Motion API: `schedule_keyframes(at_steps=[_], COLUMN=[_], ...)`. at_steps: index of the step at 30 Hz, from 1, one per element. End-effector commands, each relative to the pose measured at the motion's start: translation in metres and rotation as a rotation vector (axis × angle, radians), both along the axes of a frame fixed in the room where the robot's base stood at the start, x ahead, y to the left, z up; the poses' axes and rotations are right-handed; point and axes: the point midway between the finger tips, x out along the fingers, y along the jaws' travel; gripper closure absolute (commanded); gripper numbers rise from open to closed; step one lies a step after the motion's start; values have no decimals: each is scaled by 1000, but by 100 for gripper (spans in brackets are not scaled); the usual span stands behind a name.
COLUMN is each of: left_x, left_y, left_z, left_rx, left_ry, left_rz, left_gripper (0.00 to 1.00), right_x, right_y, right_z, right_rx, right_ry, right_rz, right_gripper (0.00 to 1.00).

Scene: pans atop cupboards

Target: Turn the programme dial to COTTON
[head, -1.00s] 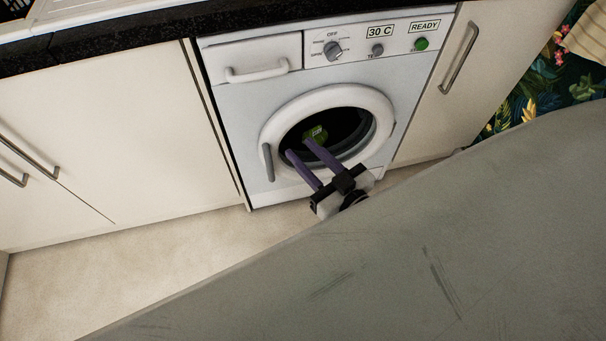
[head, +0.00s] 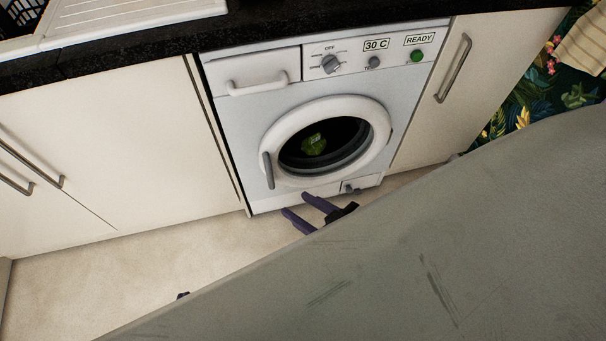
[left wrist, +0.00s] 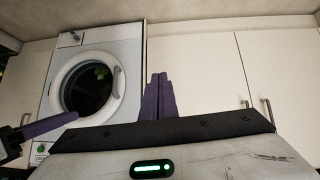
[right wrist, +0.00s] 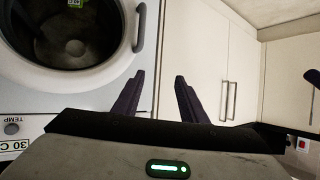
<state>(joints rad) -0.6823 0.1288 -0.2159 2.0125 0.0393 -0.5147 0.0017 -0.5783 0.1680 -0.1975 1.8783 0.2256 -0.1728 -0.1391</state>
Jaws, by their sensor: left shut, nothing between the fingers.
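The programme dial (head: 330,64) is a grey knob on the washing machine's (head: 235,115) top panel, with small printed labels around it. OFF is readable above it; the other labels and the pointer's exact setting are too small to tell. My right gripper (head: 302,207) is open and empty, low in front of the machine, below the door and well away from the dial. Its parted purple fingers also show in the right wrist view (right wrist: 157,82). Only a dark tip of my left gripper (head: 183,295) shows in the head view; in the left wrist view (left wrist: 158,80) its fingers are together and empty.
The round door (head: 380,125) has a green item (head: 314,144) behind it. A drawer handle (head: 258,80) is left of the dial. Right of it are the TEMP knob (head: 374,62), a 30 C display (head: 376,44) and a green button (head: 417,56) under READY. Cupboards flank the machine.

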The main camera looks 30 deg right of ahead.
Motion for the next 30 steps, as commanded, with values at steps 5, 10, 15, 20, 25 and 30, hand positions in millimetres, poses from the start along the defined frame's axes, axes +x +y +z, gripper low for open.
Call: schedule_keyframes(at_steps=[5,10,15,20,25,30], left_x=[0,-5,-8,-6,-4,-4], left_y=[0,-1,0,1,1,1], left_z=[-23,-54,-65,-62,-60,-62], left_rx=[-5,-13,-13,-13,-14,-16], left_ry=[-1,8,12,5,-2,-3], left_rz=[1,1,-2,-4,-3,-2], left_gripper=[100,100,100,100,100,100], right_x=[42,90,100,107,133,164], right_y=[-56,-148,-193,-200,-199,-199], right_z=[8,55,98,114,123,132], right_rx=[-142,-435,-639,-684,-681,-681], right_ry=[-197,-562,-792,-846,-844,-843], right_rz=[-55,-137,-175,-180,-180,-181], right_gripper=[52,52,52,52,52,52])
